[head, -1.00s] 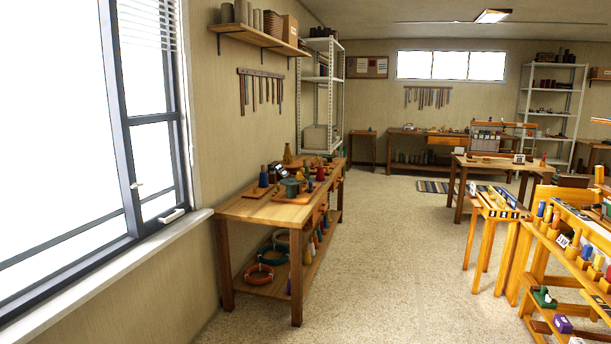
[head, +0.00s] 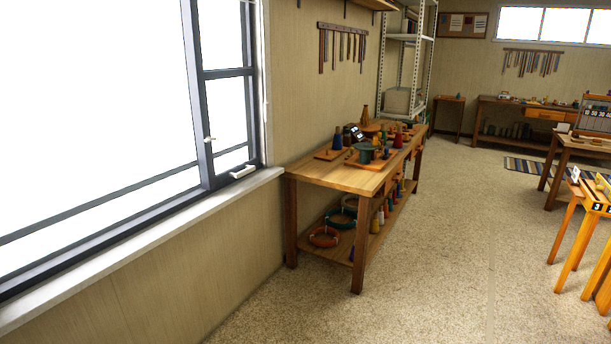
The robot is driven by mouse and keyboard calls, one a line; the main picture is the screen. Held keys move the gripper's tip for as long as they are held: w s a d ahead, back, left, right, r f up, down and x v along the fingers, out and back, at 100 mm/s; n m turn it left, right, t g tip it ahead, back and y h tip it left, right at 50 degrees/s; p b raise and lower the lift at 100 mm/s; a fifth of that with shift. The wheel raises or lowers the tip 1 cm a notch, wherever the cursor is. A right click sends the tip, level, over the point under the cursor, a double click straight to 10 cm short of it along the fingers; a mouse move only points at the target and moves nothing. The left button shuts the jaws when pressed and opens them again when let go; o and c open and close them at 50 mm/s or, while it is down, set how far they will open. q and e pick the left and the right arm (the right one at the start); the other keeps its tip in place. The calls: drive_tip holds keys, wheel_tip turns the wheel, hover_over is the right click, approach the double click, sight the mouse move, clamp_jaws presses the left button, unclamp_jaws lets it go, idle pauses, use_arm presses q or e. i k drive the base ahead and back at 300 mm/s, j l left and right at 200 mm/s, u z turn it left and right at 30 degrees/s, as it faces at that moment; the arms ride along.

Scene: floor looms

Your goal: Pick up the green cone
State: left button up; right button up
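The wooden workbench (head: 345,175) by the left wall holds several small cones and spools. A dark green, squat piece (head: 365,153) stands on a board on its top; I cannot tell whether it is a cone. Neither of my grippers is in view.
Coloured rings, one orange (head: 323,238), lie on the workbench's lower shelf. The speckled floor (head: 450,240) is clear between the workbench and a wooden stand (head: 577,240) at right. A window (head: 100,110) fills the left; a white shelf rack (head: 405,70) stands behind.

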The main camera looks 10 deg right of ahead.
sight(384, 135)
drive_tip(key=i+l+z, duration=0.65)
drive_tip(key=i, duration=0.2)
drive_tip(key=i+l+z, duration=0.2)
drive_tip(key=i+z, duration=0.45)
drive_tip(key=i, duration=2.25)
